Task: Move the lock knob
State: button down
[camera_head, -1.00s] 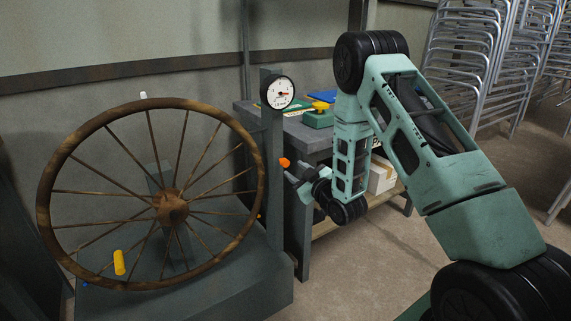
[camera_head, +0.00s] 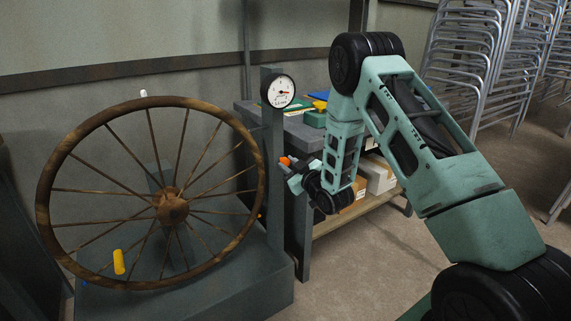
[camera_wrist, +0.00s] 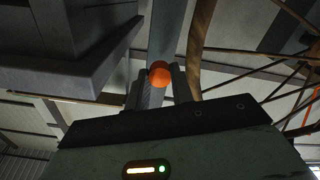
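The orange lock knob (camera_head: 285,161) is a small round ball at the side of the grey post (camera_head: 273,130) that carries the dial. In the wrist view the knob (camera_wrist: 160,74) shows between the tips of my gripper (camera_wrist: 160,88), with the post behind it. My gripper (camera_head: 290,170) is close to the knob in the head view, its fingers apart. Whether the fingers touch the knob cannot be told.
A grey workbench (camera_head: 302,134) stands right behind the post, with a green and yellow item (camera_head: 316,117) on top and boxes (camera_head: 379,177) on its lower shelf. Stacked metal chairs (camera_head: 470,60) stand at the right. The floor before the bench is clear.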

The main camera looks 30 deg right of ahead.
jog(key=shift+w, duration=0.55)
jog(key=c, duration=1.1)
grip_release()
